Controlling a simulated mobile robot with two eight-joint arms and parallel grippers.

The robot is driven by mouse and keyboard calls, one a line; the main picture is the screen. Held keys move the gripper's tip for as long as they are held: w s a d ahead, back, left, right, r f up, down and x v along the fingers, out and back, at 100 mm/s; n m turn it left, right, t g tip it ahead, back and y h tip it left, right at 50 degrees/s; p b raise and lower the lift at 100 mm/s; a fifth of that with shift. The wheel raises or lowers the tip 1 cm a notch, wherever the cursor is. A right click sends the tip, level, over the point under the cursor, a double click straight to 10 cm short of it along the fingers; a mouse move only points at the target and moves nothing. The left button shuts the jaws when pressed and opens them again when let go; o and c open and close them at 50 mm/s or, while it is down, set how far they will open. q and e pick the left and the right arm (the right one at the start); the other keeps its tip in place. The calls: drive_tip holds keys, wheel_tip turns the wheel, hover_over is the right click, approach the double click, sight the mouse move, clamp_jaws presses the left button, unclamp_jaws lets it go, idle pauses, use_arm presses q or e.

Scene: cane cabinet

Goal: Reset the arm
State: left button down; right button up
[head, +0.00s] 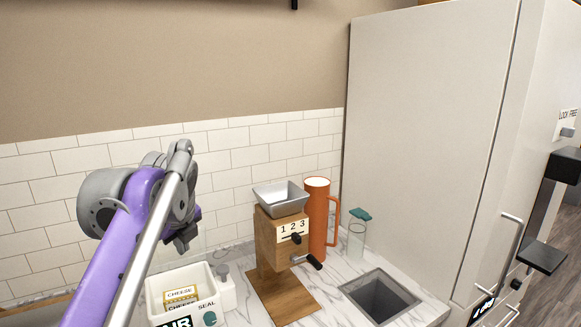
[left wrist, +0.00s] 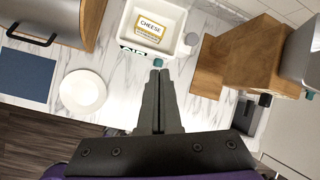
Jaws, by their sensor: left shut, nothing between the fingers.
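My left arm is purple and grey and rises from the lower left of the head view. Its left gripper (head: 184,240) hangs above the counter, behind and above the white cheese box. In the left wrist view the left gripper (left wrist: 159,75) has its two dark fingers together with nothing between them. The fingertips appear just in front of the white cheese box (left wrist: 178,45), apart from any object as far as I can tell. My right gripper is in neither view.
A wooden grinder (head: 275,240) with a metal hopper (head: 281,197) stands right of the cheese box. A square sink (head: 380,296) and tall white fridge (head: 425,140) lie right. A white plate (left wrist: 83,91) lies left.

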use_arm(q)
drive_tip(key=s+d+f+n+h, duration=0.1)
drive_tip(key=s+d+f+n, duration=0.1)
drive_tip(key=s+f+n, duration=0.9)
drive_tip(key=s+d+f+n+h, duration=0.1)
drive_tip(key=s+d+f+n, duration=0.1)
drive_tip(key=s+f+n, duration=1)
wheel_tip(320, 180, down, 7)
drive_tip(key=shift+s+f+n+t, duration=0.1)
drive_tip(key=shift+s+n+t, duration=0.2)
drive_tip(key=shift+n, duration=0.9)
